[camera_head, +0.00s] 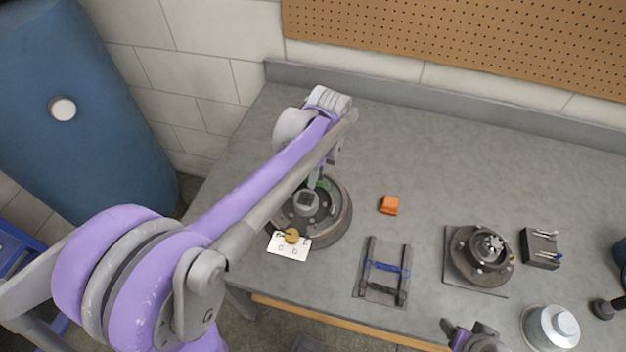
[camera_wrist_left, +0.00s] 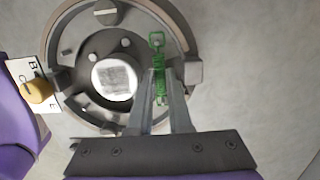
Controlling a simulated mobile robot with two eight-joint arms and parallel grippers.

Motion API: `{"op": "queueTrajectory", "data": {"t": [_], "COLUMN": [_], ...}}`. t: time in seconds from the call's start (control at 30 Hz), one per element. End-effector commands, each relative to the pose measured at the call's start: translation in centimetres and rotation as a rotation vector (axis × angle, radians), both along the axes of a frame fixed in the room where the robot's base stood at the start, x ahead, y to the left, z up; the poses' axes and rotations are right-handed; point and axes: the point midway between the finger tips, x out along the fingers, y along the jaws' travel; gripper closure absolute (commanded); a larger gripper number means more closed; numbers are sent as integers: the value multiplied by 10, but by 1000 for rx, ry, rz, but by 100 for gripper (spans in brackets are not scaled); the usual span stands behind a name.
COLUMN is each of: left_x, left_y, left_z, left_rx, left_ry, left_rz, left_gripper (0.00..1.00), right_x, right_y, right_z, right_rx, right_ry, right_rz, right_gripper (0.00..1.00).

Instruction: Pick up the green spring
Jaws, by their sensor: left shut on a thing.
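The green spring (camera_wrist_left: 158,88) is between the fingertips of my left gripper (camera_wrist_left: 161,76), which is shut on it. One looped end of the spring sticks out past the tips. In the head view the spring shows only as a small green patch (camera_head: 323,184) beside my left gripper (camera_head: 313,181), largely hidden by the arm. Both are over the round grey drum assembly (camera_head: 340,222), beside its raised hub. I cannot tell whether the spring still touches the drum. Part of my right arm's end (camera_head: 474,338) shows at the bottom edge, with its fingers not clear.
A white lettered card with a brass knob (camera_head: 289,249) is at the drum's front. An orange block (camera_head: 389,205), a black holder with a blue spring (camera_head: 386,268), a hub on a plate (camera_head: 482,255) and a metal canister (camera_head: 551,327) stand to the right. The back of the bench is clear.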

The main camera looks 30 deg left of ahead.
Motion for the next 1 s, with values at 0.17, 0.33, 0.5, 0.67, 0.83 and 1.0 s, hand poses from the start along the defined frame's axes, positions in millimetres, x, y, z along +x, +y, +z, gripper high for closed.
{"op": "queueTrajectory", "data": {"t": [0.17,0.33,0.5,0.67,0.83,1.0], "left_x": [0,0,0,0,0,0], "left_y": [0,0,0,0,0,0], "left_z": [6,36,71,93,107,116], "left_rx": [0,0,0,0,0,0], "left_ry": [0,0,0,0,0,0], "left_rz": [0,0,0,0,0,0], "left_gripper": [100,100,100,100,100,100], "right_x": [0,1,1,2,3,5], "right_y": [0,0,0,0,0,0], "right_z": [1,4,7,9,14,21], "right_rx": [0,0,0,0,0,0], "right_ry": [0,-2,-3,-4,-6,-10], "right_rz": [0,0,0,0,0,0], "right_gripper": [31,31,31,31,31,31]}}
